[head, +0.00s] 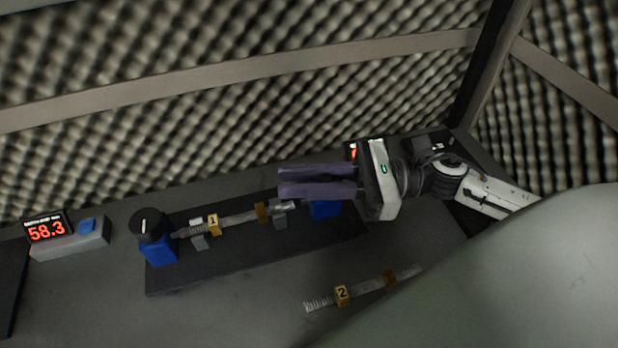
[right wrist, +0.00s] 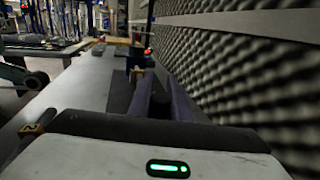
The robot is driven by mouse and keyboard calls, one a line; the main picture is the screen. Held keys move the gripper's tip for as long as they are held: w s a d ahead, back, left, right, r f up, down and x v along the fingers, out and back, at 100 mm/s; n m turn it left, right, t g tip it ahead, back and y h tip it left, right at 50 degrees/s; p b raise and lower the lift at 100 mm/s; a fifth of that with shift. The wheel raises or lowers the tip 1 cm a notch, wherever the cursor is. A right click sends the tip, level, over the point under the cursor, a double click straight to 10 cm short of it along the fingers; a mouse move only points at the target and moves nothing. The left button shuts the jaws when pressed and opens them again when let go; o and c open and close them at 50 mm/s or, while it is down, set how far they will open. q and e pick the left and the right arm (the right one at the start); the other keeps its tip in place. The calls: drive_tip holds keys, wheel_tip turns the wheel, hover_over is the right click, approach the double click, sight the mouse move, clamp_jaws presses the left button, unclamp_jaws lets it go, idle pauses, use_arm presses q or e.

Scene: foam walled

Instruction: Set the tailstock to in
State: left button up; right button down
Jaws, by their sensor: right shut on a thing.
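The fixture's dark base plate (head: 300,255) lies along the bench. A blue block with a black knob (head: 150,226) stands at its left end. The tailstock (head: 324,210), a blue block, is at the right end, partly hidden under my right gripper. A threaded grey shaft tagged 1 (head: 237,218) lies between them over small grey supports. My right gripper (head: 280,182) reaches in from the right, its purple fingers close together over the tailstock. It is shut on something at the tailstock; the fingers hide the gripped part. The fingers also show in the right wrist view (right wrist: 158,102). My left gripper is not in view.
A second threaded shaft tagged 2 (head: 364,287) lies on the bench in front of the plate. A grey box with a red display reading 58.3 (head: 70,241) stands at the left. A foam wall (head: 200,120) rises close behind. Bench between plate and shaft 2 is clear.

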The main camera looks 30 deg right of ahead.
drive_tip(key=shift+w+a, duration=0.15)
drive_tip(key=shift+a, duration=0.45)
drive_tip(key=c, duration=1.6)
unclamp_jaws()
drive_tip(key=shift+d, duration=0.1)
drive_tip(key=b+v, duration=0.1)
drive_tip(key=v, duration=0.9)
drive_tip(key=shift+d, duration=0.15)
